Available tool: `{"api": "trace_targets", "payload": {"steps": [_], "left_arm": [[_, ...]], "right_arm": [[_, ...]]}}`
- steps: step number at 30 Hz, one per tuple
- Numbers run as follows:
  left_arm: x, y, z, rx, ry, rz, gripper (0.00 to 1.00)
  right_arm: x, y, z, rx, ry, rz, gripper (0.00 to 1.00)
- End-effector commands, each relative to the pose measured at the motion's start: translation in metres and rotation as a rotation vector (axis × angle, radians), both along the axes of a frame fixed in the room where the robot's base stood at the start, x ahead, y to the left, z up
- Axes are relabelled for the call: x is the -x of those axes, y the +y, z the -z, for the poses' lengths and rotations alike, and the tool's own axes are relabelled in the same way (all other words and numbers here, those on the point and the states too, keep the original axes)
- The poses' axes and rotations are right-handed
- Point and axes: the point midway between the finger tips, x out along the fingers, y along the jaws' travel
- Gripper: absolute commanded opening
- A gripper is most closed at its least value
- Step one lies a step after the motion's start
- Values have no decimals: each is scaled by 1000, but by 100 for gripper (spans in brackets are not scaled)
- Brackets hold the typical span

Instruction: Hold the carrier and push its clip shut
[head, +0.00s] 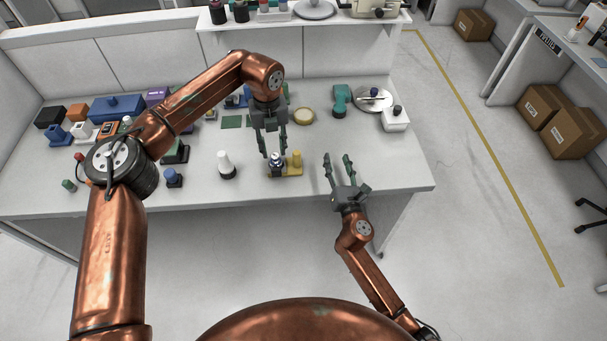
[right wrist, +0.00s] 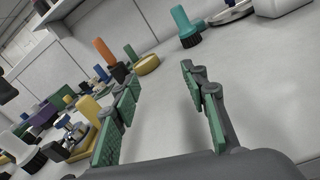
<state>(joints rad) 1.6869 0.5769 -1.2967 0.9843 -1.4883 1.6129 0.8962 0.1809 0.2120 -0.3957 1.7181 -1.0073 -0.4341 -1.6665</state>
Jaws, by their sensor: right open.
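A yellow carrier (head: 291,172) stands near the table's front edge in the head view, with a yellow upright block and a dark-and-silver part on its base. It also shows at the left of the right wrist view (right wrist: 88,108). I cannot tell how its clip stands. My left gripper (head: 274,153) points down just above the silver part, its fingers apart; I see nothing held. My right gripper (head: 337,160) is open and empty, right of the carrier by the front edge; its fingers also show in the right wrist view (right wrist: 159,75).
A white-topped dark bottle (head: 226,166) and a blue-topped piece (head: 172,179) stand left of the carrier. A round tan dish (head: 303,116), a teal tool (head: 340,99) and a white container (head: 395,119) are behind.

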Motion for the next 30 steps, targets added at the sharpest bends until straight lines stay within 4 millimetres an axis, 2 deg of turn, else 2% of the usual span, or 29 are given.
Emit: {"api": "trace_targets", "payload": {"steps": [1,3,6,9,14,24,30], "left_arm": [[0,0,0,0,0,0,29],[0,0,0,0,0,0,29],[0,0,0,0,0,0,29],[0,0,0,0,0,0,29],[0,0,0,0,0,0,29],[0,0,0,0,0,0,29],[0,0,0,0,0,0,29]], "right_arm": [[8,25,3,43,-4,-29,41],[18,54,4,108,-15,-62,41],[28,85,3,182,-31,-98,41],[35,105,1,230,-45,-121,41],[35,117,0,261,-56,-134,41],[-11,127,-1,261,-56,-135,41],[-32,130,0,261,-55,-133,41]]}}
